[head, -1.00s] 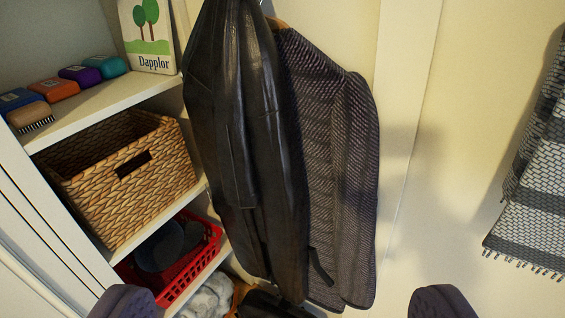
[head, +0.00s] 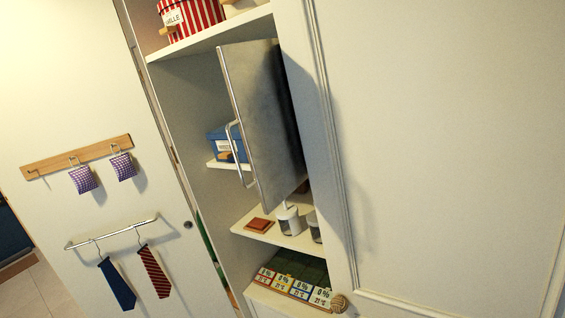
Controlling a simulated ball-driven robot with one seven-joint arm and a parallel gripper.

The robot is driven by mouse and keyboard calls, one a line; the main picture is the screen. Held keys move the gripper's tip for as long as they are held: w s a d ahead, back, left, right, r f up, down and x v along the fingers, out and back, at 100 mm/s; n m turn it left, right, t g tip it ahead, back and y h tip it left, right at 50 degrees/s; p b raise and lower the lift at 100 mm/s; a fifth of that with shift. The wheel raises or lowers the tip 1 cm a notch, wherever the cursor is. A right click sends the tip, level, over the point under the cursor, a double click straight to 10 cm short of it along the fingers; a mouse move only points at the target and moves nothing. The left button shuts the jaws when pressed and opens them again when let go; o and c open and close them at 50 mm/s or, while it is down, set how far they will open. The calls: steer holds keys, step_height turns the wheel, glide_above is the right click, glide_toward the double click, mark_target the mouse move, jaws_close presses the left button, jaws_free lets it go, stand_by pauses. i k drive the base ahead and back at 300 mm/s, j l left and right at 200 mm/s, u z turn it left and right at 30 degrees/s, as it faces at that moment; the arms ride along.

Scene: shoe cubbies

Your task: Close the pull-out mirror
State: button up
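The pull-out mirror (head: 262,125) is a tall grey panel with a silver edge. It stands out from the open cabinet compartment, at an angle to the shelves, and looks tilted in this view. A curved silver handle (head: 238,152) is on its left side. The mirror hides part of the shelves behind it. My gripper is not in the view now, so I cannot see how it stands to the mirror.
A large cream door (head: 430,150) fills the right. On the left a panel carries a hook rail (head: 78,157) with sachets and a tie bar (head: 112,232). Shelves hold a blue box (head: 219,146), jars (head: 289,222) and several small packets (head: 292,284).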

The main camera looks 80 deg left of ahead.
mark_target(254, 72)
steer(key=u, duration=1.95)
